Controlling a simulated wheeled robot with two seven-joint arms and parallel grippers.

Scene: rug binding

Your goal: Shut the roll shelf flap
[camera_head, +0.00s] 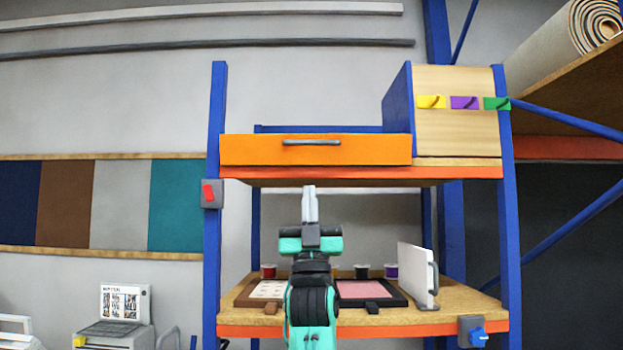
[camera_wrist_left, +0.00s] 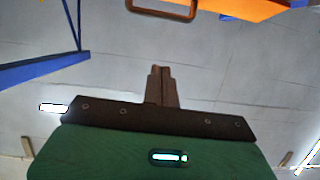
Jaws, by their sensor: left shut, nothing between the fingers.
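An orange front panel (camera_head: 250,150) with a grey bar handle (camera_head: 311,142) is on the upper shelf, at its left; I take it for the flap. How far it is tilted I cannot tell. Part of an orange surface (camera_wrist_left: 250,8) and a handle (camera_wrist_left: 160,12) show at the top of the left wrist view. My left gripper (camera_head: 309,190) points up, shut and empty, in front of the rack just below the upper shelf's orange beam and the handle. Its fingers (camera_wrist_left: 161,85) also show in the left wrist view. My right gripper is not in view.
Blue posts (camera_head: 216,200) frame the rack. The lower shelf (camera_head: 460,305) holds trays, several spools (camera_head: 391,270) and an upright white panel (camera_head: 413,272) with a handle. A wooden cabinet (camera_head: 455,135) with coloured tags adjoins the orange panel on the right. A switch box (camera_head: 211,193) is on the left post.

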